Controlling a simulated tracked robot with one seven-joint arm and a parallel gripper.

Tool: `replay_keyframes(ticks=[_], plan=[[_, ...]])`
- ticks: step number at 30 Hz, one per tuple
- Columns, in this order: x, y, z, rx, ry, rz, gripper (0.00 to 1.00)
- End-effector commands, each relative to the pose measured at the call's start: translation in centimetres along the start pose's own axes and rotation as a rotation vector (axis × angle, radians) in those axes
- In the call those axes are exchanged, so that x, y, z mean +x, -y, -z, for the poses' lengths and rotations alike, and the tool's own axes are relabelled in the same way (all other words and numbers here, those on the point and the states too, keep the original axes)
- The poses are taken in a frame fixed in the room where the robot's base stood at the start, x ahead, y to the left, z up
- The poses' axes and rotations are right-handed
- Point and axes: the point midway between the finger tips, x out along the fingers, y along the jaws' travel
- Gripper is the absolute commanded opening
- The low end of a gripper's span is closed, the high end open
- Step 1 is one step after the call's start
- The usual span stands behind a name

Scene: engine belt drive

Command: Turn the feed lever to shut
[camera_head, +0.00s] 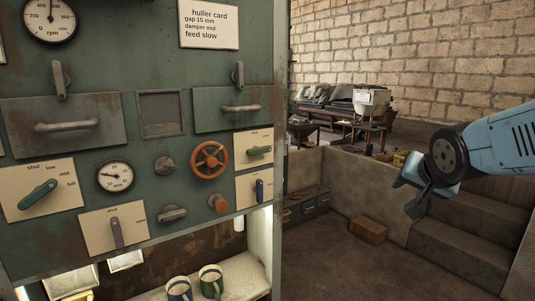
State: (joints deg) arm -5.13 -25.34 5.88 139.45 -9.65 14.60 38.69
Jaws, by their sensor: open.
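A green lever (38,197) sits on a cream plate (70,197) at the left of the green panel. Its plate reads shut, low, mid and full. The lever slants up and to the right, roughly toward mid, away from shut. No readable label names it as the feed lever. My gripper (408,197) is open and empty at the right, well apart from the panel.
The panel also bears an orange handwheel (210,160), an orange knob (218,203), gauges and drawer handles. A huller card (208,23) reads feed slow. Two mugs (211,281) stand on a shelf below. Stone steps (455,250) lie beneath my arm; the floor between is mostly clear.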

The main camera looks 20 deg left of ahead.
Motion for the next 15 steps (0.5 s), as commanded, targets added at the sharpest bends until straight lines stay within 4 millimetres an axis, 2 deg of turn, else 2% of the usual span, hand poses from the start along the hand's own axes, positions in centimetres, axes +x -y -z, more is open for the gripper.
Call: replay_keyframes(ticks=[1,3,7,11,15], plan=[[1.6,1.8,0.4,0.038,-0.021,0.045,0.47],[3.4,4.5,1.0,0.105,-0.053,0.125,0.47],[6.3,9.8,1.2,0.241,-0.075,0.294,0.47],[8.6,15.2,0.4,0.387,-0.043,0.482,0.47],[10.0,20.7,-1.3,0.547,0.048,0.682,0.47]])
